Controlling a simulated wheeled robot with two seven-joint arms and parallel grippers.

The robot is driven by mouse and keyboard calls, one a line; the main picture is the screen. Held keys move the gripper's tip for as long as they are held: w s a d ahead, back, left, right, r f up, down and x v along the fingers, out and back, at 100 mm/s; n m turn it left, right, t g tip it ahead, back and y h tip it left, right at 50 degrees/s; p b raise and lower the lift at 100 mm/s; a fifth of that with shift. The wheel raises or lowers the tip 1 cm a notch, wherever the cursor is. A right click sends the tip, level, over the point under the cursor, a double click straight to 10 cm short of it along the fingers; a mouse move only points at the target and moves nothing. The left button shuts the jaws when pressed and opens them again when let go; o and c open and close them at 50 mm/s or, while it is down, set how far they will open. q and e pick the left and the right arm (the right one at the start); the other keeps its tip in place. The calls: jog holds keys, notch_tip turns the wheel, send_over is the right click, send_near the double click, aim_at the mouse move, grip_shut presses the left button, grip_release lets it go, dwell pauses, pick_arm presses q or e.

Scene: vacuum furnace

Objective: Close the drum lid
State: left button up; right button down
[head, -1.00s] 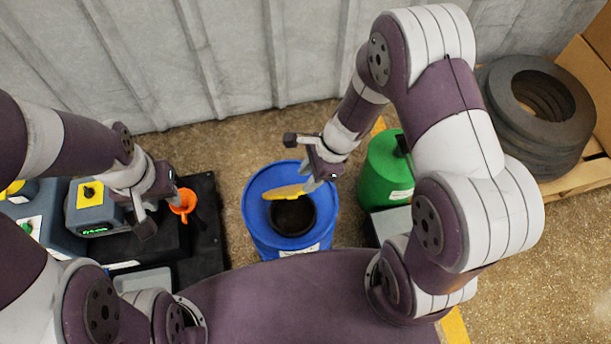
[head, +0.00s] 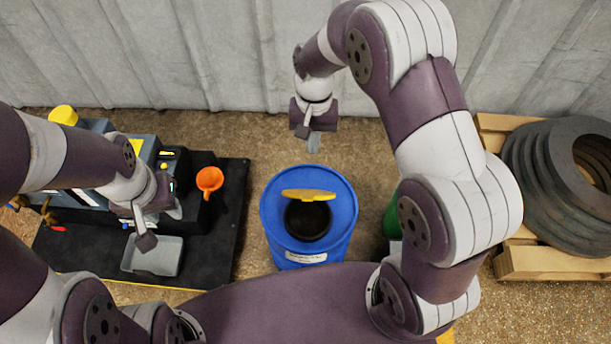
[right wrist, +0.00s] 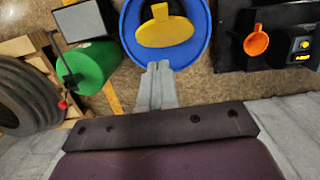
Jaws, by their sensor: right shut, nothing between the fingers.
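The blue drum (head: 345,215) stands on the floor in the middle of the head view, with its dark round opening (head: 307,220) showing. Its yellow lid (head: 308,195) is raised, tilted up at the far side of the opening. In the right wrist view the lid (right wrist: 165,32) faces the camera and hides the opening; the drum's blue rim (right wrist: 203,45) surrounds it. My right gripper (head: 313,143) is shut and empty, beyond the drum and apart from the lid. Its fingers (right wrist: 155,85) point toward the lid. My left gripper (head: 160,222) is over the black platform; its fingers are unclear.
An orange funnel (head: 209,180) and a grey tray (head: 152,255) are on the black platform (head: 225,225) at left. A green can (right wrist: 88,68) stands beside the drum, partly behind my right arm. Dark rings (head: 545,170) lie on a pallet at right. A corrugated wall closes the back.

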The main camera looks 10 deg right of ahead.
jog(key=b, duration=0.3)
send_over(310, 197)
jog(key=w+d, duration=0.1)
jog(key=w, duration=0.3)
notch_tip(310, 197, down, 10)
jog(key=shift+s+a+f, duration=0.15)
jog(key=shift+s+f, duration=0.2)
jog(key=shift+s, duration=0.2)
jog(key=shift+s+a+f, duration=0.1)
jog(key=shift+s+f, duration=0.25)
jog(key=shift+s, duration=0.2)
jog(key=shift+s+a+f, duration=0.15)
jog(key=shift+s+f, duration=0.15)
jog(key=shift+s, duration=0.2)
